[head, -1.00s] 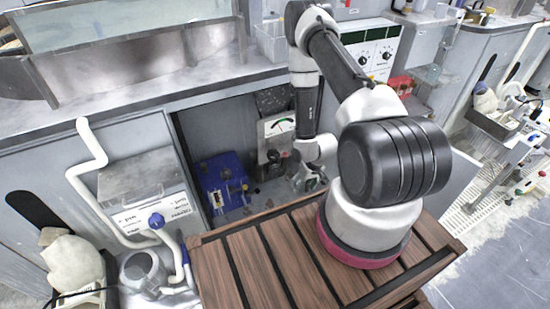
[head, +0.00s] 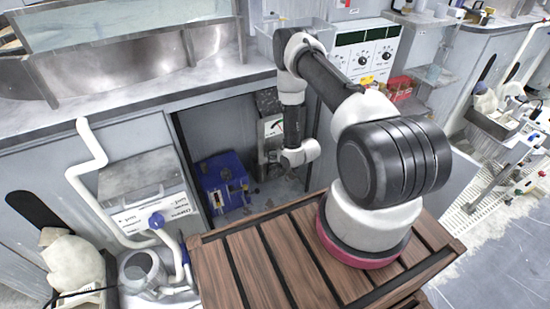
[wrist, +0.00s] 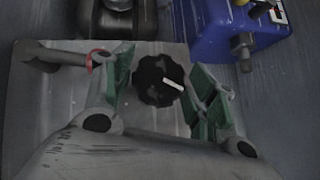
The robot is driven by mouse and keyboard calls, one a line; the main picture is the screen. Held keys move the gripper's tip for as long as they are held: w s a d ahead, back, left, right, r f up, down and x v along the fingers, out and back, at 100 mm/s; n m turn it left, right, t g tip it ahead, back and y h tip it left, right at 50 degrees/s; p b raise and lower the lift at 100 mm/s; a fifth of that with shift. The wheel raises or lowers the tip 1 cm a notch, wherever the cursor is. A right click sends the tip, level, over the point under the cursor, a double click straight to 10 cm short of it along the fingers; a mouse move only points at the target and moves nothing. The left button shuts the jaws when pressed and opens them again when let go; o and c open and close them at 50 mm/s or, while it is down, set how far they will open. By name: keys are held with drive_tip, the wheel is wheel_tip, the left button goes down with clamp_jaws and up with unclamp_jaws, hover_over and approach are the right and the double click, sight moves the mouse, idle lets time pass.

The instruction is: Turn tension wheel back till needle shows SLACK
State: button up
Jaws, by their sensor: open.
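The tension wheel is a black scalloped knob (wrist: 160,80) with a white mark, on a grey plate in the wrist view. My gripper (wrist: 162,86) is open, with one green-padded finger on each side of the knob. Gaps show between the pads and the knob, so it is not gripped. In the head view the grey panel with the needle dial (head: 274,127) stands inside the recess under the counter. My arm covers part of the dial, and the needle reading is too small to tell. My arm largely hides the knob and gripper there.
A blue box (head: 222,181) stands left of the panel in the recess and also shows at the wrist view's upper right (wrist: 235,30). A dark rounded part (wrist: 117,20) lies close beyond the left finger. A slatted wooden top (head: 250,265) is in front.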

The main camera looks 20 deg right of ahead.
drive_tip(key=shift+w+f, duration=0.15)
drive_tip(key=c, duration=0.7)
drive_tip(key=shift+c, duration=0.2)
drive_tip(key=shift+a, duration=0.1)
drive_tip(key=n+h, duration=0.1)
drive_tip(key=h, duration=0.2)
drive_tip(key=shift+a+n, duration=0.1)
drive_tip(key=shift+n, duration=0.2)
drive_tip(key=shift+n+h, duration=0.9)
drive_tip(key=shift+h, duration=0.7)
